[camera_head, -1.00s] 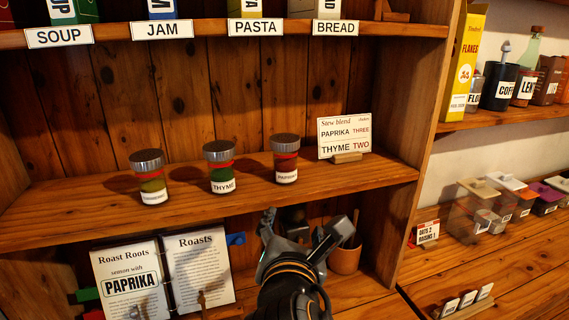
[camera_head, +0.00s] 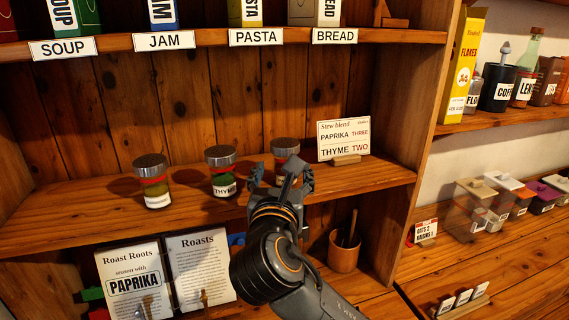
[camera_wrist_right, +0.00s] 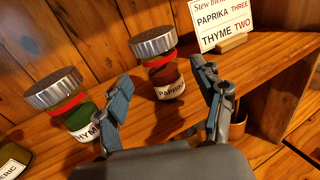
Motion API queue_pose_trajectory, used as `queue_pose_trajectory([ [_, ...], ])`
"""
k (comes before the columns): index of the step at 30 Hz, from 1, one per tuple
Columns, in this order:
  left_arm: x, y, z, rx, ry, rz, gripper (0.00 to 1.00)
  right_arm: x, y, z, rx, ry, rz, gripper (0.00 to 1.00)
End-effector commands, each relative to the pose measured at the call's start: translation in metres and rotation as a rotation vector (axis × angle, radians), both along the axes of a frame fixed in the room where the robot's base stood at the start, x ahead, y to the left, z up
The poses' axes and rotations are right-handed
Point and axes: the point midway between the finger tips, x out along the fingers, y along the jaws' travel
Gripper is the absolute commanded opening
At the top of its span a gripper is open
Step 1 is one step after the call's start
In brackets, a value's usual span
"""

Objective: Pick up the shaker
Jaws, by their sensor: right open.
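Three shakers with silver lids stand upright on the middle shelf (camera_head: 90,214). The left shaker (camera_head: 153,182) has a yellowish fill. The middle thyme shaker (camera_head: 222,172) has a green fill; it also shows in the right wrist view (camera_wrist_right: 65,103). The paprika shaker (camera_head: 285,148) stands on the right, mostly hidden in the head view behind my right gripper (camera_head: 281,178). In the right wrist view the paprika shaker (camera_wrist_right: 160,65) stands just beyond and between the open fingers of my right gripper (camera_wrist_right: 165,95), not held. My left gripper is not in view.
A stew blend card (camera_head: 343,138) stands right of the paprika shaker. Below are an open recipe book (camera_head: 165,270) and a brown cup (camera_head: 344,253) with a utensil. A shelf of labelled boxes (camera_head: 390,36) is above. The cabinet's right wall (camera_head: 420,110) bounds the space.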

Motion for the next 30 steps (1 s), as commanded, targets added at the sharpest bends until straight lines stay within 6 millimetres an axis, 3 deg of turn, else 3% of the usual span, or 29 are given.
queue_pose_trajectory([
  [3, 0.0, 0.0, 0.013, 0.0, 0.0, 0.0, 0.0, 0.018, -0.003, -0.004, -0.003, 0.005, -0.005, 0.68],
  [9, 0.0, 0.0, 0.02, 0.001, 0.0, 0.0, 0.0, 0.042, -0.004, -0.007, -0.003, 0.002, -0.002, 0.68],
  [17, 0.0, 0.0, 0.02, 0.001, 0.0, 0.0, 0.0, 0.045, -0.004, -0.008, -0.001, 0.002, -0.001, 0.68],
  [26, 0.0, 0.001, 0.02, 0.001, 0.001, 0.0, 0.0, 0.045, -0.004, -0.008, -0.001, 0.001, -0.001, 0.09],
  [30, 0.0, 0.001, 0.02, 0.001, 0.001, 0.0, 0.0, 0.045, -0.004, -0.008, -0.001, 0.0, -0.001, 0.06],
])
